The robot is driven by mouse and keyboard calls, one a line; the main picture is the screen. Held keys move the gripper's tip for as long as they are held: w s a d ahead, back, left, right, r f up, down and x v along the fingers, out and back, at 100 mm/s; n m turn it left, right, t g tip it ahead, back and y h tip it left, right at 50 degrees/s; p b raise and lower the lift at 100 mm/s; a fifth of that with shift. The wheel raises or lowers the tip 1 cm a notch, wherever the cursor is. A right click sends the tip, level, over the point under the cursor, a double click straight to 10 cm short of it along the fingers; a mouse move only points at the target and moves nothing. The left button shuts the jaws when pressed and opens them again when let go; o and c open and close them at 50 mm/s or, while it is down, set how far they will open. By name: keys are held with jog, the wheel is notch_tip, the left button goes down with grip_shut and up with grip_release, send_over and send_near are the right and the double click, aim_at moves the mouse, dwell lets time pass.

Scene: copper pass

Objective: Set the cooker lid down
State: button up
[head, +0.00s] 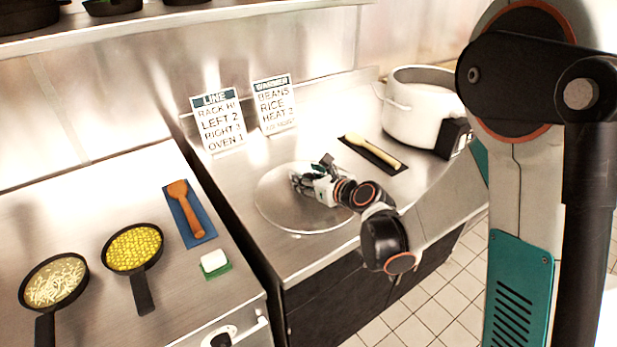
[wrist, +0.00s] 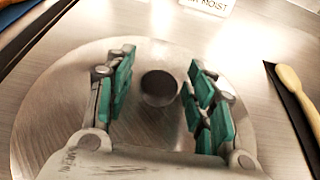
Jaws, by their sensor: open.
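The cooker lid (head: 283,213) is a round, clear or silvery disc lying flat on the steel counter in the head view. In the wrist view the lid (wrist: 50,125) fills the middle, with its dark round knob (wrist: 160,88) at the centre. My gripper (head: 300,183) is over the lid. In the wrist view my gripper (wrist: 158,95) is open, its green-padded fingers on either side of the knob with a gap to each side. The white cooker (head: 415,112) stands at the back right, without a lid on it.
A pale-handled utensil (head: 370,151) lies on a dark mat right of the lid. Two signs (head: 218,120) stand behind it. On the left counter are a pan of corn (head: 133,248), a pan of pale strips (head: 54,281), an orange spatula (head: 185,209) and a sponge (head: 214,262).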

jog(key=shift+r, duration=0.15)
jog(key=shift+s+d+r, duration=0.15)
jog(key=shift+s+d, duration=0.05)
jog(key=shift+s, duration=0.1)
jog(key=p+v, duration=0.3)
jog(key=v, duration=0.8)
jog(key=shift+s, duration=0.1)
jog(key=shift+s+d+r+n, duration=0.2)
jog(key=shift+r+n, duration=0.05)
jog(key=shift+n, duration=0.45)
jog(key=s+d+r+n+g+h, duration=0.2)
jog(key=s+d+n, duration=0.4)
jog(key=s+n, duration=0.4)
jog(key=s+d+r+n+g+h, duration=0.2)
jog(key=s+d+r+n+h, duration=0.3)
jog(key=s+n, duration=0.6)
jog(key=d+n, duration=0.1)
jog(key=n, duration=0.5)
jog(key=shift+s+d+n+g+h, duration=0.15)
jog(key=shift+d+n+g+h, duration=0.15)
jog(key=shift+d+n+h, duration=0.1)
